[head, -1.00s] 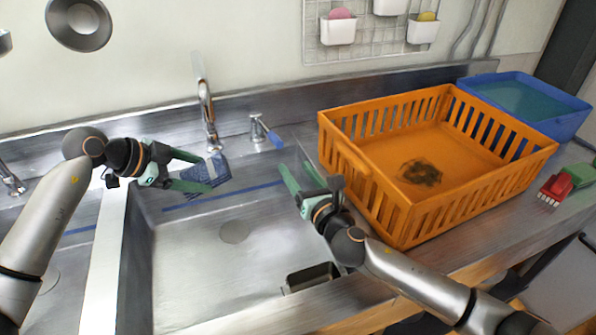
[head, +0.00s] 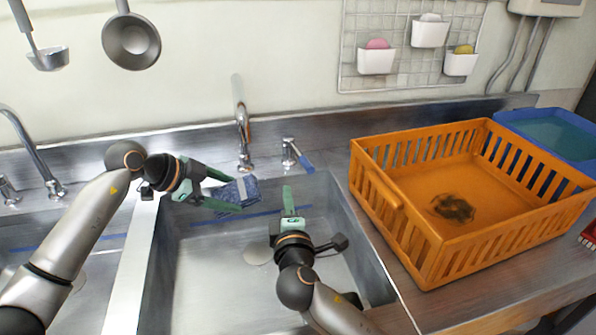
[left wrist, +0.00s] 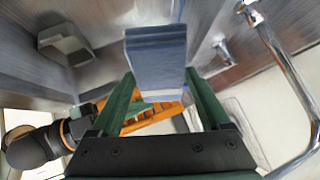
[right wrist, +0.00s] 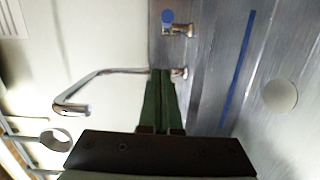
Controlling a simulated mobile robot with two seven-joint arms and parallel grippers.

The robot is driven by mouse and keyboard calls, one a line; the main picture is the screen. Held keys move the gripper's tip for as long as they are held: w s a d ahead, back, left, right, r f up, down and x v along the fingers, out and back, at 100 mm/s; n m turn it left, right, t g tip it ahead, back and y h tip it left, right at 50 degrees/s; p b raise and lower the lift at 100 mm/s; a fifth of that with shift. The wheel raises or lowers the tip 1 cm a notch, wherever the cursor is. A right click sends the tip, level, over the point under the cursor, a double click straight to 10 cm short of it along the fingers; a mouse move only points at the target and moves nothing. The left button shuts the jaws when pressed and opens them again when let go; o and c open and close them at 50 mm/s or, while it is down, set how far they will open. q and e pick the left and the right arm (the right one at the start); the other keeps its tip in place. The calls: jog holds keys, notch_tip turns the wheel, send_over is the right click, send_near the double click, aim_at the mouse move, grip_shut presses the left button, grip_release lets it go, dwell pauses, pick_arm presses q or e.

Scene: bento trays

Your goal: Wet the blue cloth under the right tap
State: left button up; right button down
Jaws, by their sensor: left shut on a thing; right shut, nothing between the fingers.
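The blue cloth (head: 238,193) is held over the right sink, in front of and below the spout of the right tap (head: 243,125). My left gripper (head: 222,199) is shut on it; the cloth sticks out between the fingers in the left wrist view (left wrist: 156,55). No water shows at the tap. The tap's lever (head: 297,155), with a blue handle, stands right of the spout. My right gripper (head: 289,195) is shut and empty over the sink, in front of the lever and apart from it. The right wrist view shows the blue handle (right wrist: 168,18) beyond its closed fingers (right wrist: 161,95).
An orange crate (head: 400,225) with a dark patch inside stands on the counter right of the sink. A blue tub (head: 545,112) is behind it. Another tap (head: 35,155) stands at the left sink. The middle of the right sink is open.

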aim_at(303, 164)
jog(key=w+d+f+m, duration=0.1)
jog(key=w+d, duration=0.1)
jog(key=w, duration=0.8)
jog(key=shift+w+d+m, duration=0.3)
jog(key=shift+w+m, duration=0.1)
jog(key=shift+w+d, duration=0.15)
jog(key=shift+d, duration=0.7)
jog(key=shift+a, duration=0.15)
